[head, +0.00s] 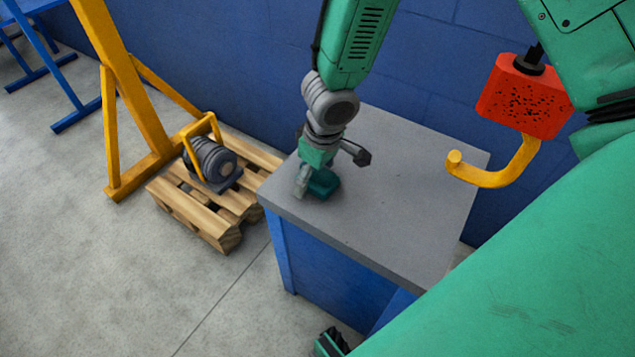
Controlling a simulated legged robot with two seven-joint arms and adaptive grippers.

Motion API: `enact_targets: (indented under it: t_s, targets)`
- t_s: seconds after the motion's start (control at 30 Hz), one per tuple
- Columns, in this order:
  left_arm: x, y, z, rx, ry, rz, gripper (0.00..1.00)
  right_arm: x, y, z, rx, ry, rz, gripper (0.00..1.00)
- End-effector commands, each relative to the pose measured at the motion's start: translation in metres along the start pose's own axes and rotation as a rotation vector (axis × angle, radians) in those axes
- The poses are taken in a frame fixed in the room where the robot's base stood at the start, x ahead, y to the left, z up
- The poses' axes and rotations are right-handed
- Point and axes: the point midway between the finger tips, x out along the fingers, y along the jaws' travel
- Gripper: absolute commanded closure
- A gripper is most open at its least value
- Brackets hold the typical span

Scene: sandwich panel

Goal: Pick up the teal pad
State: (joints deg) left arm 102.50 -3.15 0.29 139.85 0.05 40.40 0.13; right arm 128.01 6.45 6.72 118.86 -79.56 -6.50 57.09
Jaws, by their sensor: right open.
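The teal pad (324,184) is a small dark teal block lying on the grey top of the workbench (400,205), near its left edge. My right gripper (331,176) reaches down from the top of the head view and is over the pad. Its jaws are open, with one finger to the left of the pad and a dark one to the upper right. The gripper partly hides the pad, and I cannot tell whether they touch.
A red hoist block (524,96) with a yellow hook (497,175) hangs at the bench's right side. A wooden pallet (205,213) carrying a grey motor (213,164) stands left, beside a yellow frame (110,130). A blue wall is behind. The bench top's middle is clear.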

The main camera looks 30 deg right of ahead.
Motion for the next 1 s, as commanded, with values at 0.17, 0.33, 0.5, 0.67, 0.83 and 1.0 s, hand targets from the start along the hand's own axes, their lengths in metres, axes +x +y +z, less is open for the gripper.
enact_targets:
  t_s: [0.17,0.33,0.5,0.67,0.83,1.0]
  targets:
    - [0.002,0.000,0.000,-0.001,0.000,-0.001,0.51,0.005,0.004,0.002,0.003,0.002,-0.004,0.24]
    - [0.002,0.000,0.000,-0.001,0.000,0.000,0.51,0.006,0.006,0.003,0.003,0.003,-0.009,0.45]
    - [0.002,0.000,0.000,0.000,0.001,0.000,0.51,0.006,0.005,0.002,0.003,0.001,-0.006,0.79]
    - [0.002,0.000,0.000,0.000,0.001,0.000,0.51,0.006,0.003,0.002,0.003,-0.001,-0.004,0.79]
    - [-0.005,0.000,0.000,-0.001,0.000,0.000,0.51,-0.004,0.003,0.000,0.003,0.001,-0.004,0.79]
    - [-0.027,-0.001,-0.002,-0.001,0.000,0.000,0.51,-0.036,0.004,-0.004,0.005,0.004,-0.005,0.79]
